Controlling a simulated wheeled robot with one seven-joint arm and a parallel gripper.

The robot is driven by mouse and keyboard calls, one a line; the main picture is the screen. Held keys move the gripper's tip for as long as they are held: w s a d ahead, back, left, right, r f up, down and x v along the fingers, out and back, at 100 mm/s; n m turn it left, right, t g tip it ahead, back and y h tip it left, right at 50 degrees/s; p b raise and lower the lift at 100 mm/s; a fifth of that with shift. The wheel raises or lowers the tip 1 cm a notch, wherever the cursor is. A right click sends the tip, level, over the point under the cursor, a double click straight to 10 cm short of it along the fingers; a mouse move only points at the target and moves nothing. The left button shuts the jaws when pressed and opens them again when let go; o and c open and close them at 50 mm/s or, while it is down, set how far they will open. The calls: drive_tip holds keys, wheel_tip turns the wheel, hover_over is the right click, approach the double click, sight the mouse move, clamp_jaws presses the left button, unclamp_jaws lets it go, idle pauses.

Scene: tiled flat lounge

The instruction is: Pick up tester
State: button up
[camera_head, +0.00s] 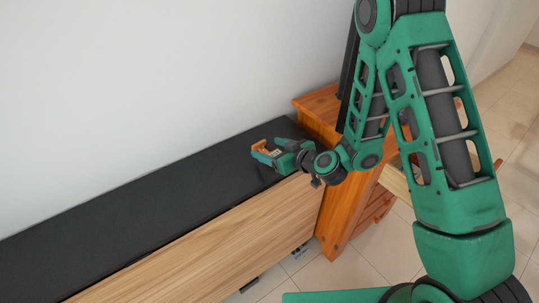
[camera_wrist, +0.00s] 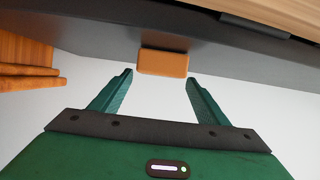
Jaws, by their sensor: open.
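The tester appears to be the small orange block (camera_wrist: 163,63) in the wrist view, resting on the dark top surface. In the head view a small orange piece (camera_head: 259,146) shows at my gripper's tips, partly hidden by the fingers. My gripper (camera_wrist: 160,78) is open, with one green finger on each side of the block's line. The block lies just ahead of the fingertips and roughly centred between them. No contact shows. In the head view my gripper (camera_head: 266,154) is low over the right end of the black top, pointing left.
The long cabinet has a black top (camera_head: 130,205) and a light wood front (camera_head: 200,255); its top is clear to the left. A white wall (camera_head: 120,80) runs behind it. An orange-brown wooden cabinet (camera_head: 336,215) stands close on the right, near my arm. Tiled floor lies in front.

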sight(260, 145)
drive_tip(key=shift+x, duration=2.75)
drive_tip(key=shift+w+d, duration=0.1)
drive_tip(key=c, duration=1.2)
